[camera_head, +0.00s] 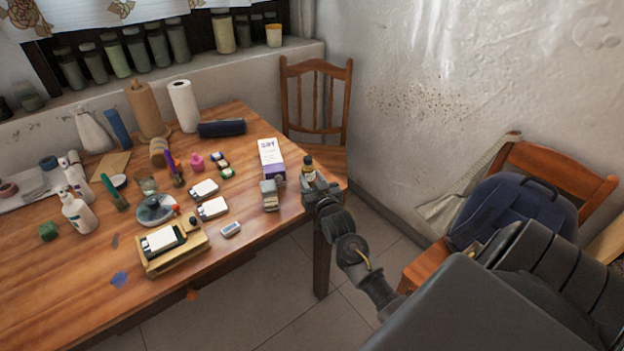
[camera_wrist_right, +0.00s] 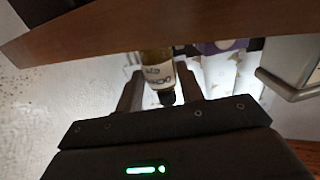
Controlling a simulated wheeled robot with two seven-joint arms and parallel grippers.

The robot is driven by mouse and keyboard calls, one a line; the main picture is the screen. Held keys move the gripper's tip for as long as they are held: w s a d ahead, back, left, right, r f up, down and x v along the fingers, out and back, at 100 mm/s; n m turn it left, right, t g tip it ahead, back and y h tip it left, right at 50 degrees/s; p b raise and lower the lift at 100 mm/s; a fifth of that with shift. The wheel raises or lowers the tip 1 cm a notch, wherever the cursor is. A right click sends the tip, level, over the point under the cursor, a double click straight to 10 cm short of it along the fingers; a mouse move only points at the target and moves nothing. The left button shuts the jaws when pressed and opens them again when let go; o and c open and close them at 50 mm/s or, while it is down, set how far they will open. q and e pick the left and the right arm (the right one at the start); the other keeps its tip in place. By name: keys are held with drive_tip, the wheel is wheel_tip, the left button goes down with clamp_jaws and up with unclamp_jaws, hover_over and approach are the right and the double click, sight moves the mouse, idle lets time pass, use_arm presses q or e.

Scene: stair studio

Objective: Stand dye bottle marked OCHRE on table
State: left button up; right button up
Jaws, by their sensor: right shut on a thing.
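The dye bottle (camera_head: 308,171) is small, with a dark cap and a pale label. In the head view it stands upright at the right end of the wooden table (camera_head: 262,230). In the right wrist view the bottle (camera_wrist_right: 156,66) appears cap down, with dark lettering that reads like OCHRE. My right gripper (camera_head: 315,192) is shut on it, one finger on each side in the wrist view (camera_wrist_right: 159,88). The bottle's base is hidden, so I cannot tell whether it touches the tabletop. My left gripper is out of view.
A white and purple carton (camera_head: 271,158) and a small grey-topped block (camera_head: 269,195) stand just left of the bottle. A wooden chair (camera_head: 317,100) is behind the table corner. Another chair holds a blue backpack (camera_head: 515,212). The table's front right is fairly clear.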

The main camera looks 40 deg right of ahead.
drive_tip(key=o, duration=0.6)
drive_tip(key=shift+f, duration=0.15)
drive_tip(key=o, duration=0.5)
drive_tip(key=shift+r, duration=0.3)
drive_tip(key=v, duration=1.2)
drive_tip(key=shift+b, duration=0.35)
